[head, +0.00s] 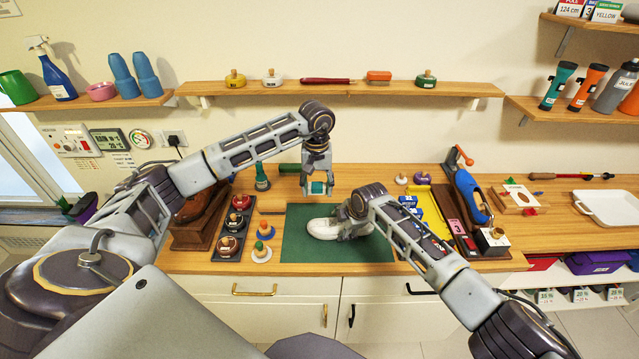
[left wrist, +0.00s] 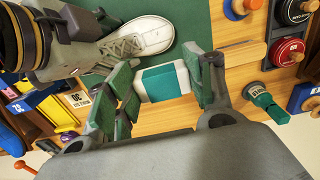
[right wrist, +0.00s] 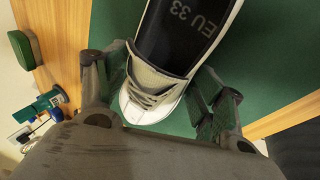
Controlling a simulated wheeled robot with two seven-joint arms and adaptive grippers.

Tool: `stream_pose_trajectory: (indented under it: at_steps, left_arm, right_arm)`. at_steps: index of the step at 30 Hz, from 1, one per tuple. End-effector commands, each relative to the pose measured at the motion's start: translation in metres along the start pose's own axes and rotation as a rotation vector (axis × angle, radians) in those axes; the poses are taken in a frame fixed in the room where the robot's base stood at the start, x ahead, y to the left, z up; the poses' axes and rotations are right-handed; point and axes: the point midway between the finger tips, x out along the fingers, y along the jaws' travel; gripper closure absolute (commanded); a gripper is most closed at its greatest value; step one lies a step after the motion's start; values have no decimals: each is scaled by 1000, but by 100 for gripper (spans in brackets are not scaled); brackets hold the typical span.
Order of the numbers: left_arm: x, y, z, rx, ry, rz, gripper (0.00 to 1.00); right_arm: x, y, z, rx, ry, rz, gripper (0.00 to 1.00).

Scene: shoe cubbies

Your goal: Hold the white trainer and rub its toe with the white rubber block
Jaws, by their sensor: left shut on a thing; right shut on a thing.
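The white trainer (head: 325,228) lies on the dark green mat (head: 294,247), toe towards the left in the head view. My right gripper (head: 350,218) is shut on the trainer around its laced front. My left gripper (head: 318,190) is shut on the white rubber block (left wrist: 163,82), which has a teal band. It holds the block above the mat's far edge, beyond the trainer and apart from its toe (left wrist: 154,35).
Dark racks with round tins (head: 230,222) and small knobbed pieces (head: 261,253) stand left of the mat. A blue shoe on a stand (head: 472,195), yellow tray (head: 421,197) and small boxes stand to the right. A green bottle (head: 262,180) stands behind. A white tray (head: 608,207) is at far right.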

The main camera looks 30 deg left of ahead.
Motion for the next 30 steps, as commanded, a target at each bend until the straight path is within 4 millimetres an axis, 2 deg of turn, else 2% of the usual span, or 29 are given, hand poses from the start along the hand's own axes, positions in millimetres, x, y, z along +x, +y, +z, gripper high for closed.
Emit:
stream_pose_trajectory:
  at_steps: [16,30]
  left_arm:
    - [4,1,0,1,1,-2,66]
    - [37,1,0,1,0,-3,66]
  right_arm:
    - [2,-3,1,0,-1,-6,60]
    - [2,-3,1,0,-1,-6,60]
